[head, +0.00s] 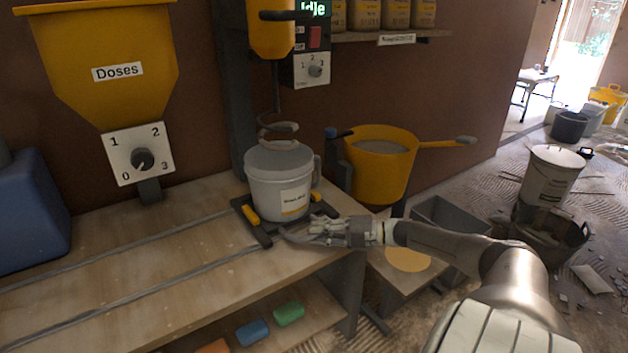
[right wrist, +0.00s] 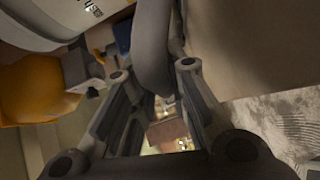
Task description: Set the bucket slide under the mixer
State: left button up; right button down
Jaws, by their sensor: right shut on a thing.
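The bucket slide (head: 264,234) is a dark frame with yellow clamps at the right end of the rails on the wooden bench. A white bucket (head: 262,198) with a grey top and a label stands upright on it. The yellow mixer (head: 270,38) is above, and its stirring ring (head: 278,127) hangs close over the bucket; from this angle I cannot tell the exact alignment. My right gripper (head: 312,236) is at the slide's front right corner, shut on its dark handle. In the right wrist view the handle (right wrist: 153,45) passes between the fingers. My left gripper is not in view.
The bench top (head: 120,270) left of the slide is clear along the rails.

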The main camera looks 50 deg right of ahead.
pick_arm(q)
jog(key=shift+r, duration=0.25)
pick_arm(e)
jog(key=shift+d, duration=0.2)
jog(key=c, duration=1.9)
grip_release()
jog(key=o, duration=0.5)
jog(key=shift+s+d, duration=0.15)
jog(key=shift+d, duration=0.05)
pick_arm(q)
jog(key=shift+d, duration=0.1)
pick_arm(e)
jog(key=shift+a, duration=0.1)
jog(key=shift+v, duration=6)
